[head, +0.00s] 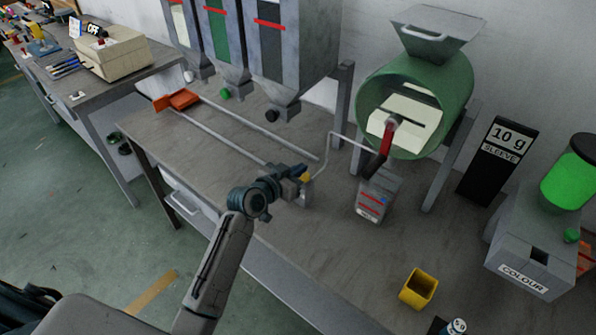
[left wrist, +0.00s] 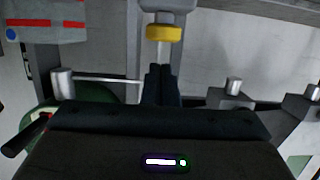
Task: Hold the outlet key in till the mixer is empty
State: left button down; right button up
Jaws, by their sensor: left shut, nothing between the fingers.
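The mixer is a green drum (head: 458,88) on a grey stand, with a red crank handle (head: 386,142) on its front. I cannot tell how much is in the drum. A small yellow-collared fitting, perhaps the outlet key, shows at the gripper tip (head: 305,177). In the left wrist view its yellow collar (left wrist: 164,33) sits on a pale shaft straight ahead of the fingertips. My left gripper (head: 299,180) is shut with nothing between its fingers; its tips (left wrist: 161,70) meet or nearly meet the shaft's end. My right gripper is out of view.
A grey bin with red stripes (head: 378,190) stands below the drum; it also shows in the left wrist view (left wrist: 55,30). A thin bent rod (head: 331,150) runs from the fitting towards the mixer. Hoppers (head: 291,45) hang behind. A yellow cup (head: 418,288) and colour unit (head: 530,245) stand right.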

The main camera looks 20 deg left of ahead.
pick_arm(q)
jog(key=shift+f, duration=0.9)
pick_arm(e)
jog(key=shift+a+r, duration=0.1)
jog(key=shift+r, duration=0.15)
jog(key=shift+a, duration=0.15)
